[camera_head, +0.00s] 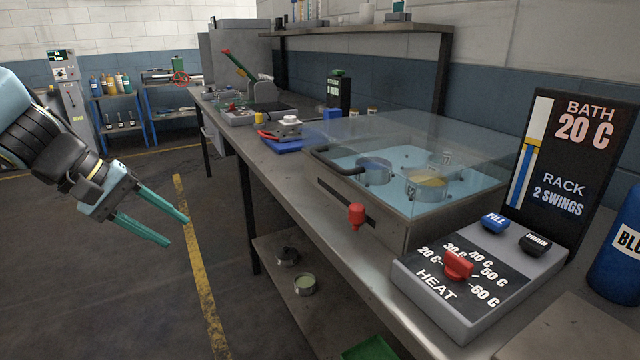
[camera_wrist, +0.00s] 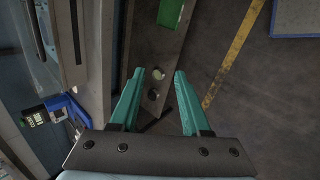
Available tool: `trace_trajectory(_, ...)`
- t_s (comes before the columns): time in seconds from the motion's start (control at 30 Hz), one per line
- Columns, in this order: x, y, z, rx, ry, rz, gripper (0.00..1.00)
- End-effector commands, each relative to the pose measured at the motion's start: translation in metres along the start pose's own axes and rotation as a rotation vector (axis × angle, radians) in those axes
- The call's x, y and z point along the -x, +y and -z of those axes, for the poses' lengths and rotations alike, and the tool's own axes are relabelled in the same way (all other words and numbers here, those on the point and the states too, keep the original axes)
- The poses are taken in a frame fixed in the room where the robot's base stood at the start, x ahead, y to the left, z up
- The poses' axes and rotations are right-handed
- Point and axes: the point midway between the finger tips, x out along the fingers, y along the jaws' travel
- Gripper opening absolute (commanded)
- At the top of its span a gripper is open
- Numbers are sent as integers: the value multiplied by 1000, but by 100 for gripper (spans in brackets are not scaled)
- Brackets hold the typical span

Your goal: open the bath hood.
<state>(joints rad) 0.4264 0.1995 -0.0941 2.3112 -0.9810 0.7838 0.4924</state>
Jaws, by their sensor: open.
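The bath (camera_head: 375,222) is a metal tank on the bench with light blue liquid and several round pots in it. Its hood (camera_head: 390,135) is a clear cover that lies shut over the tank. A dark handle (camera_head: 337,161) sits at the hood's left front edge. A red knob (camera_head: 356,216) is on the tank's front. My gripper (camera_head: 170,229) is open and empty, to the left of the bench over the floor, well apart from the hood. Its two green fingers also show in the wrist view (camera_wrist: 158,75), with nothing between them.
The heat panel (camera_head: 470,280) with red dial and fill and drain buttons stands right of the bath, before a dark display (camera_head: 567,170). A shelf (camera_head: 360,29) overhangs the bench's back. The floor (camera_head: 130,290) left of the bench is clear.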

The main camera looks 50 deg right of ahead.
Motion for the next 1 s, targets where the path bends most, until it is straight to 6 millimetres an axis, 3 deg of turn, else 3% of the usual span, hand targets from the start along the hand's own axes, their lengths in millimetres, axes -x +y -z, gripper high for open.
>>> trace_trajectory(0.03, -31, 25, 1, -24, -27, -94, 47)
trace_trajectory(0.13, -61, 87, 0, -62, -59, -290, 47)
trace_trajectory(0.3, -86, 169, -3, -106, -73, -560, 47)
trace_trajectory(0.4, -89, 197, -4, -118, -67, -655, 47)
trace_trajectory(0.67, -97, 223, -5, -121, -62, -711, 47)
trace_trajectory(1.0, -143, 262, -11, -120, -63, -708, 47)
